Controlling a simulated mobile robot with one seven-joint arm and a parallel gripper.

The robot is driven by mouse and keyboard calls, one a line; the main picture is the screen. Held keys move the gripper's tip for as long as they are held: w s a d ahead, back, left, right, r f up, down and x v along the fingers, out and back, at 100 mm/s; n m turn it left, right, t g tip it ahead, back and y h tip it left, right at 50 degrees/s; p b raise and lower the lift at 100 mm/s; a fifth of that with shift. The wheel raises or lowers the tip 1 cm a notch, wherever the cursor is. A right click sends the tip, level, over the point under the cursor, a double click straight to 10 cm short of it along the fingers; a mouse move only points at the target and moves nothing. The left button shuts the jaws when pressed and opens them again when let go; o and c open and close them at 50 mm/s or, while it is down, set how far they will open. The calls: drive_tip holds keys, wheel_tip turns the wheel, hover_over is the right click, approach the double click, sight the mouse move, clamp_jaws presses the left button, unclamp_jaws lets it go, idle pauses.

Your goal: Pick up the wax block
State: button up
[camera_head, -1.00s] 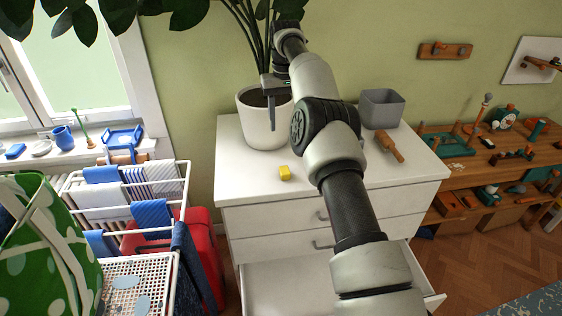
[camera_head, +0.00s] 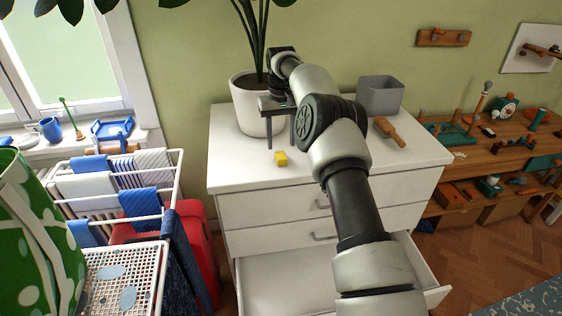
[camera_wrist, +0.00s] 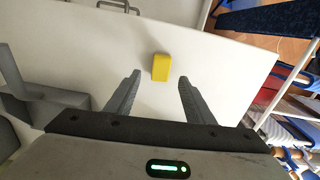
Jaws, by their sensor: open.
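The wax block is a small yellow block (camera_head: 281,159) lying on the white top of the chest of drawers (camera_head: 232,172). In the wrist view the yellow block (camera_wrist: 161,67) lies just beyond the fingertips, roughly midway between them. My gripper (camera_head: 281,147) is above the dresser top, in front of the potted plant, with its fingers pointing down. In the wrist view my gripper (camera_wrist: 158,76) is open and empty, its two grey fingers apart. The fingertips do not appear to touch the block.
A white plant pot (camera_head: 250,112) stands close behind my gripper. A grey bin (camera_head: 381,96) and a wooden-handled tool (camera_head: 388,131) are on the dresser's right side. The bottom drawer (camera_head: 290,280) is open. A drying rack (camera_head: 125,185) stands at left.

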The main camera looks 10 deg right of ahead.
sight(281, 155)
drive_tip(key=f, duration=0.4)
drive_tip(key=shift+s+f, duration=0.25)
drive_tip(key=shift+f, duration=0.15)
drive_tip(key=c, duration=1.1)
wheel_tip(281, 155, up, 10)
drive_tip(key=shift+r+p, duration=0.1)
drive_tip(key=shift+p, duration=0.4)
drive_tip(key=o, duration=0.4)
drive_tip(key=shift+c, duration=1.6)
